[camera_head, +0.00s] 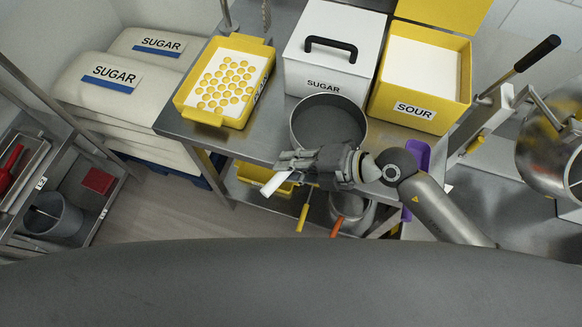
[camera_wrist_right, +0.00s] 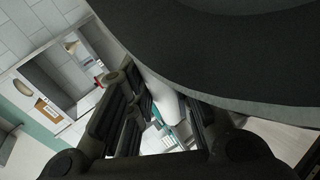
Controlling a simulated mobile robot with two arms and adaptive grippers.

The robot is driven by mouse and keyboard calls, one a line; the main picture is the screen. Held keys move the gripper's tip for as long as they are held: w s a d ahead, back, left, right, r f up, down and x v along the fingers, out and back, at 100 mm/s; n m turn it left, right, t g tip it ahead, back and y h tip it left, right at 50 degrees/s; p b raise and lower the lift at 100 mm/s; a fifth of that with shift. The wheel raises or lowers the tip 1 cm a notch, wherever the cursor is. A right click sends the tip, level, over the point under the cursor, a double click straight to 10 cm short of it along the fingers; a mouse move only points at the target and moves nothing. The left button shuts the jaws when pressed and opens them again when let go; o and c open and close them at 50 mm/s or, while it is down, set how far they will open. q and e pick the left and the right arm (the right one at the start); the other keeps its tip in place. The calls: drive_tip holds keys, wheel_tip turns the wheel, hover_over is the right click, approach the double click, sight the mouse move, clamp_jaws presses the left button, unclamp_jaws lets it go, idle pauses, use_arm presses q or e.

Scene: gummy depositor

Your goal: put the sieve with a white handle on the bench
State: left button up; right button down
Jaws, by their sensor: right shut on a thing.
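The sieve (camera_head: 328,122) is a round grey pan with a dark mesh, seen from above at the front of the steel bench (camera_head: 185,122). My right gripper (camera_head: 302,163) is at its near rim, shut on its handle. The end of the white handle (camera_head: 274,184) sticks out to the lower left of the fingers. The right wrist view shows the white handle (camera_wrist_right: 163,97) between the fingers and the dark underside of the sieve (camera_wrist_right: 235,55) filling the upper right. I cannot tell whether the sieve touches the bench top. My left gripper is not in view.
On the bench stand a yellow tray (camera_head: 188,103) of holed white starch, a white SUGAR bin (camera_head: 315,75) and a yellow SOUR bin (camera_head: 395,112). Yellow (camera_head: 302,218) and orange (camera_head: 338,226) handles show below the front edge. Bare steel lies left of the sieve.

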drive_tip(key=shift+w+f, duration=0.25)
drive_tip(key=shift+f, duration=1.7)
drive_tip(key=c, duration=1.3)
unclamp_jaws()
drive_tip(key=shift+f, duration=0.1)
drive_tip(key=shift+b+v, duration=0.9)
drive_tip(key=shift+v, duration=5.15)
drive_tip(key=shift+a, duration=0.1)
